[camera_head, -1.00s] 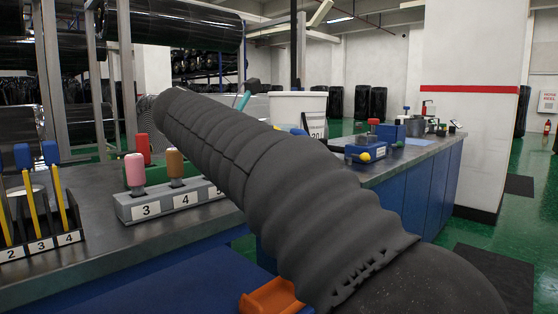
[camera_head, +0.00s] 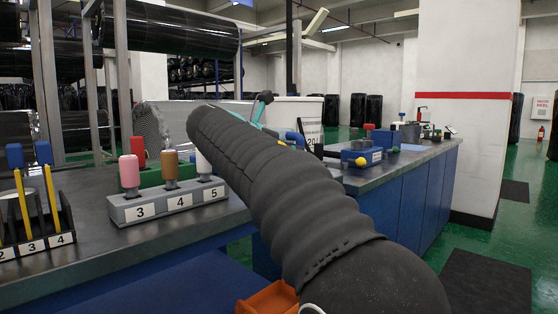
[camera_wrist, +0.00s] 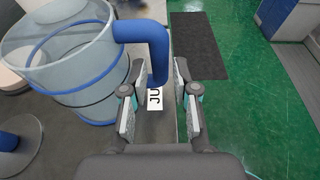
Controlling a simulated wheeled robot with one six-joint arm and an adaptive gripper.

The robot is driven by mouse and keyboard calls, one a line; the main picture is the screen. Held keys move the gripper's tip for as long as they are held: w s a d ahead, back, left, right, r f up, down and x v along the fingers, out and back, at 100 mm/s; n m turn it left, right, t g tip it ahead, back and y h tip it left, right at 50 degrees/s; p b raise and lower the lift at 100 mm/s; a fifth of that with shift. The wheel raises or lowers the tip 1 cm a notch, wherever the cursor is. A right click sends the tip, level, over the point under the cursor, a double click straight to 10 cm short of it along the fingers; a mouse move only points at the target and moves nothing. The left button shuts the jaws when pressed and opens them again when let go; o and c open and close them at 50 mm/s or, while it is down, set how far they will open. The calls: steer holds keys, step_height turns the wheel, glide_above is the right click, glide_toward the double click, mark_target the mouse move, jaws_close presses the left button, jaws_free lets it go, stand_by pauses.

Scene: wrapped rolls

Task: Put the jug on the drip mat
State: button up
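The jug (camera_wrist: 75,62) is a clear vessel with blue bands and a bent blue handle (camera_wrist: 152,45), at the upper left of the wrist view. My gripper (camera_wrist: 159,72) is open, with its two fingers either side of the lower part of the handle. A gap shows beside the handle, and contact cannot be told. In the head view my dark arm crosses the middle, and teal parts of my gripper (camera_head: 258,110) show beyond it. The jug is mostly hidden or unclear there. I cannot make out the drip mat in either view.
A label reading "JU" (camera_wrist: 154,98) shows below the handle. A round base with a blue post (camera_wrist: 14,150) stands at lower left. A white bucket (camera_head: 300,112), a numbered block with handles (camera_head: 168,203) and a blue box (camera_head: 365,155) are on the counters. Green floor lies right.

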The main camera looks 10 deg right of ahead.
steer(key=x, duration=0.4)
steer(key=shift+w+d+f+b, duration=0.15)
steer(key=shift+w+d+b, duration=0.05)
steer(key=shift+d+b, duration=0.1)
steer(key=shift+a, duration=0.1)
steer(key=shift+c, duration=0.2)
jaws_close()
